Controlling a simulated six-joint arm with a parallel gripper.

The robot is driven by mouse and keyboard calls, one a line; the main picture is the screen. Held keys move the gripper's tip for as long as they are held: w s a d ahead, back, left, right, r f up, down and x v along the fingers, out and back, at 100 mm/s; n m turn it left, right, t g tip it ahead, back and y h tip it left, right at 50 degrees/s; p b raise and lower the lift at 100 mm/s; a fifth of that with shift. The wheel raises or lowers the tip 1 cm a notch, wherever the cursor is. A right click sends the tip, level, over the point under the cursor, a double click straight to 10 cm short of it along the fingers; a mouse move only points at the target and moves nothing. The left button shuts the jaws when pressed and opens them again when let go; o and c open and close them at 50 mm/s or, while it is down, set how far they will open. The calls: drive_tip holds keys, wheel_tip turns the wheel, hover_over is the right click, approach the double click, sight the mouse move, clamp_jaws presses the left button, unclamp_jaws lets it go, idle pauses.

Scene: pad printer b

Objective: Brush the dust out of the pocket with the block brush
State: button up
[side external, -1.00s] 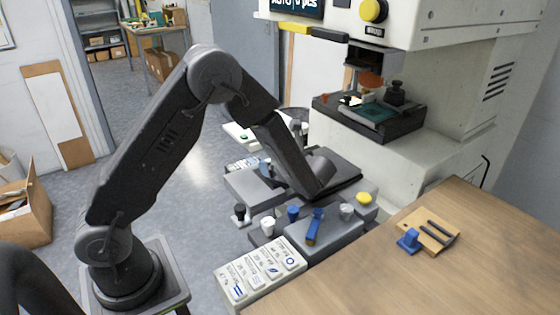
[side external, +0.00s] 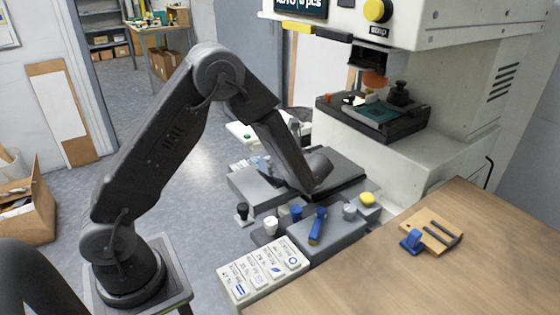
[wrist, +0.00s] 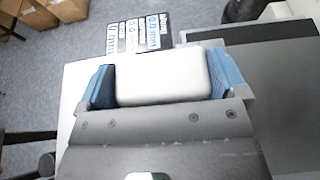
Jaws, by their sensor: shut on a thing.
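My gripper (wrist: 162,80) has blue fingers, seen in the wrist view on both sides of a pale grey-white block with rounded corners. This block, apparently the block brush (wrist: 162,75), is held between them. Its bristles are not visible, and I cannot tell whether it touches anything below. In the side view my forearm slants down over the grey fixture (side external: 257,187) and largely hides the gripper and the block. The pocket and any dust cannot be made out in either view.
A label panel (wrist: 138,34) lies beyond the gripper. A blue-handled tool (side external: 317,226), several small knobs and a yellow button (side external: 367,199) stand on the near blocks. The pad printer (side external: 455,85) rises behind. A wooden table (side external: 400,285) is at right, mostly clear.

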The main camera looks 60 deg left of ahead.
drive_tip(key=c, duration=0.3)
drive_tip(key=shift+d+f, duration=0.15)
drive_tip(key=shift+d, duration=2.1)
drive_tip(key=shift+c, duration=0.2)
drive_tip(key=o, duration=0.4)
drive_tip(key=shift+s, duration=0.1)
drive_tip(key=shift+c, duration=0.2)
drive_tip(key=c, duration=0.3)
drive_tip(key=shift+a, duration=1.6)
drive_tip(key=shift+c, duration=0.3)
drive_tip(key=shift+a+r, duration=0.3)
drive_tip(key=shift+a, duration=0.45)
drive_tip(key=o, duration=0.4)
drive_tip(key=c, duration=0.5)
drive_tip(key=shift+o, duration=0.2)
drive_tip(key=shift+d+f, duration=0.1)
drive_tip(key=shift+d, duration=2.05)
drive_tip(key=o, duration=0.5)
drive_tip(key=shift+c, duration=0.2)
drive_tip(key=c, duration=0.4)
drive_tip(key=shift+r, duration=2.55)
